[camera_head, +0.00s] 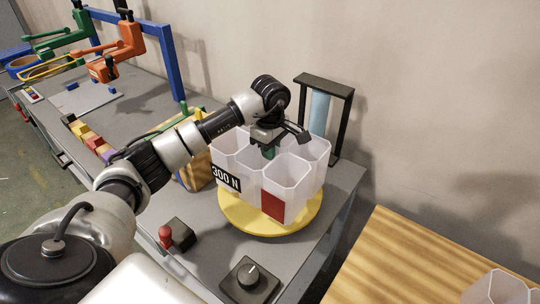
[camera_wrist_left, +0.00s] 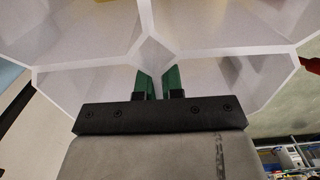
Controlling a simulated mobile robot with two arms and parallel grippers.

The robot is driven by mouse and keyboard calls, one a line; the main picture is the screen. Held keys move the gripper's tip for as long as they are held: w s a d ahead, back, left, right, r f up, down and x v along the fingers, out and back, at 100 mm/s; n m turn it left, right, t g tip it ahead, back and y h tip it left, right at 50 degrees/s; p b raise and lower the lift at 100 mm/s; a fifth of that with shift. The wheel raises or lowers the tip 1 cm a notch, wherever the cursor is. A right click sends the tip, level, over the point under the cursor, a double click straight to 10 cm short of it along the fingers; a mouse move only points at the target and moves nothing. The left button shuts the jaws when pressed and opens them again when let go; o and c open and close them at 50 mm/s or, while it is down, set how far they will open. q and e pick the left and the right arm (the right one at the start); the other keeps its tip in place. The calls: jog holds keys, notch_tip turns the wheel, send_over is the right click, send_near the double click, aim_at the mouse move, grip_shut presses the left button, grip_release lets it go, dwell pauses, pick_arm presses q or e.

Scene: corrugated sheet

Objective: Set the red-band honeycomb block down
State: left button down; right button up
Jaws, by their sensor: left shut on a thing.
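The honeycomb block (camera_head: 289,176) is a cluster of translucent white, open-topped hexagonal cells, with a red patch on its front and a black "300 N" label. It is upright over the round yellow plate (camera_head: 270,226); I cannot tell whether it touches the plate. My left gripper (camera_head: 268,152) reaches down from above among the cells, its green fingers shut on the block. In the left wrist view the fingers (camera_wrist_left: 159,82) are close together at the cell walls (camera_wrist_left: 95,69). My right gripper is not in view.
A black frame with a blue cylinder (camera_head: 319,112) stands behind the block. A red-knobbed box (camera_head: 178,235) and a black dial box (camera_head: 249,280) sit in front on the grey bench. A wooden table (camera_head: 385,255) at right holds another white cell piece (camera_head: 497,290).

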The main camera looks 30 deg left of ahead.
pick_arm(q)
jog(key=shift+f, duration=1.3)
jog(key=c, duration=1.7)
grip_release()
jog(key=shift+f, duration=0.15)
jog(key=o, duration=0.4)
jog(key=shift+o, duration=0.2)
jog(key=shift+r, duration=0.25)
notch_tip(320, 180, up, 12)
jog(key=shift+f+b, duration=0.1)
jog(key=shift+b, duration=0.85)
